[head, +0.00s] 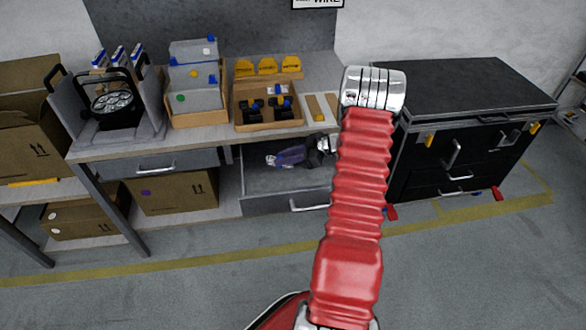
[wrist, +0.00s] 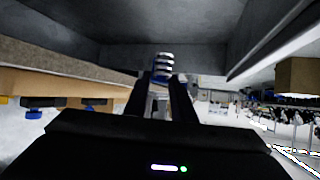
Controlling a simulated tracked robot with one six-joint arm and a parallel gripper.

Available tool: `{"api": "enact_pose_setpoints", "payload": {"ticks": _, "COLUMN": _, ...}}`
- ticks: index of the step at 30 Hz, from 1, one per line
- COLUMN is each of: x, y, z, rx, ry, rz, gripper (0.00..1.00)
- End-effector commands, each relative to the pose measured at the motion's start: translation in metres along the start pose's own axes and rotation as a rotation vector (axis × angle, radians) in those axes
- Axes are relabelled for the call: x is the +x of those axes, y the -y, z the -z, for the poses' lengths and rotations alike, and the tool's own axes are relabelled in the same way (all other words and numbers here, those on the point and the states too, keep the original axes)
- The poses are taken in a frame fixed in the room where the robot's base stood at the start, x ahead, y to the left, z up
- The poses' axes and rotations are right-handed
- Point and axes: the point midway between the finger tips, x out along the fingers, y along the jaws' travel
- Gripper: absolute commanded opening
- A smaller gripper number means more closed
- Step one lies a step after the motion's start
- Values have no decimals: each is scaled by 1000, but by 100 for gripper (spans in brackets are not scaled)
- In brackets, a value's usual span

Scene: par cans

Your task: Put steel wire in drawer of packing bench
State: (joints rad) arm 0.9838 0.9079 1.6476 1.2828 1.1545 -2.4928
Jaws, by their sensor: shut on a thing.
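The packing bench (head: 212,133) stands at the back left with one drawer (head: 262,203) pulled open under its right half; its grey inside shows. My gripper (head: 272,160) reaches in from the right over this open drawer, pointing left. In the wrist view my gripper (wrist: 161,82) is shut on a small silver piece with blue bands, apparently the steel wire (wrist: 163,66). In the head view the wire is too small to make out clearly at the fingertips. I cannot tell whether it touches the drawer floor. My red arm hides the drawer's right end.
A second bench drawer (head: 155,166) is closed at the left. Grey bins (head: 195,76), an open cardboard tray (head: 268,122) and a lamp (head: 112,103) stand on the bench top. Cardboard boxes (head: 175,190) sit below. A black cabinet (head: 470,135) stands right. The front floor is clear.

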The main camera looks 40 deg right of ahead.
Motion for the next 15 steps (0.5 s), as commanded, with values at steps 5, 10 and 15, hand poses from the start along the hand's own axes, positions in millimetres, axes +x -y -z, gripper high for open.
{"api": "enact_pose_setpoints", "payload": {"ticks": 5, "x": 15, "y": 1, "z": -27, "rx": 3, "ry": -1, "rz": 2, "gripper": 0}}
{"api": "enact_pose_setpoints", "payload": {"ticks": 10, "x": 22, "y": 0, "z": -38, "rx": 1, "ry": -1, "rz": 1, "gripper": 0}}
{"api": "enact_pose_setpoints", "payload": {"ticks": 15, "x": 22, "y": 0, "z": -39, "rx": 0, "ry": -1, "rz": 0, "gripper": 0}}
